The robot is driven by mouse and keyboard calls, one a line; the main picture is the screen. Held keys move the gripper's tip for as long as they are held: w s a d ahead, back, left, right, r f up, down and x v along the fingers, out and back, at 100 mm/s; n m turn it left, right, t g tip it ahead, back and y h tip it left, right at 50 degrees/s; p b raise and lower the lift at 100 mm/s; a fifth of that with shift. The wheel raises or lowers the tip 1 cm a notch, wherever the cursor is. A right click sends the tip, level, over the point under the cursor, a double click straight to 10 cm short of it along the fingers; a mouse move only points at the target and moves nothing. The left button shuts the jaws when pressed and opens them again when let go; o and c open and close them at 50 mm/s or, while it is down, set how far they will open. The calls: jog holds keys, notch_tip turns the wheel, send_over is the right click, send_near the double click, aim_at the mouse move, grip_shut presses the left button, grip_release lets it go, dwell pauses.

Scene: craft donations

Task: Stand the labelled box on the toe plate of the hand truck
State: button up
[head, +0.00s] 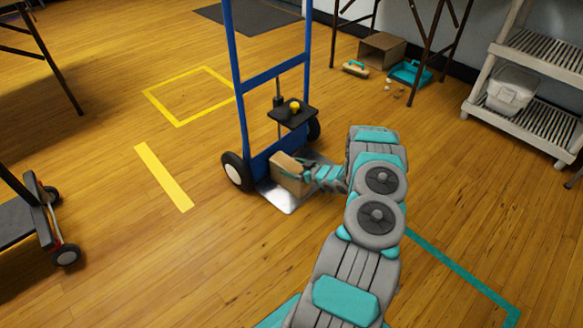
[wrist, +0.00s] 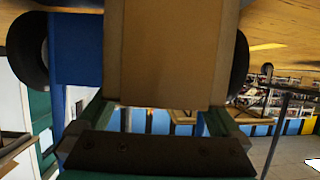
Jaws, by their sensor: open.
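The tan cardboard box (head: 291,178) stands on the silver toe plate (head: 287,203) of the blue hand truck (head: 272,74), close to its frame and between the wheels. It looks upright. My gripper (head: 312,176) is open at the box's right side, and part of the box is hidden behind it. In the wrist view, which looks upside down, the box (wrist: 165,55) fills the upper middle, and my gripper (wrist: 160,118) shows two green fingers spread near its edge. I cannot tell whether they touch it. No label is readable.
A yellow floor square (head: 190,96) and a yellow strip (head: 163,177) lie left of the hand truck. A dark cart (head: 36,215) stands at the left edge. An open carton (head: 382,49) and a shelf (head: 531,88) stand at the back right.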

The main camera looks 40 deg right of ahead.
jog(key=v, duration=1)
notch_tip(320, 180, up, 14)
jog(key=w+d+g+h, duration=0.3)
jog(key=g+h, duration=0.2)
jog(key=s+a+r+m+g+h, duration=0.2)
jog(key=s+a+r+g, duration=0.25)
jog(key=a+r, duration=0.6)
jog(key=s+a+r+g+y, duration=0.1)
jog(key=s+a+r+g, duration=0.1)
jog(key=s+a, duration=0.8)
jog(key=s+a+r+g+y, duration=0.1)
jog(key=s+a+r, duration=0.4)
jog(key=s+a, duration=0.6)
jog(key=s+a+r+g+y, duration=0.2)
jog(key=s+a+r, duration=0.2)
jog(key=s+a, duration=0.7)
jog(key=shift+s+a+g+y, duration=0.25)
jog(key=shift+a+g+y, duration=0.15)
jog(key=shift+a, duration=0.1)
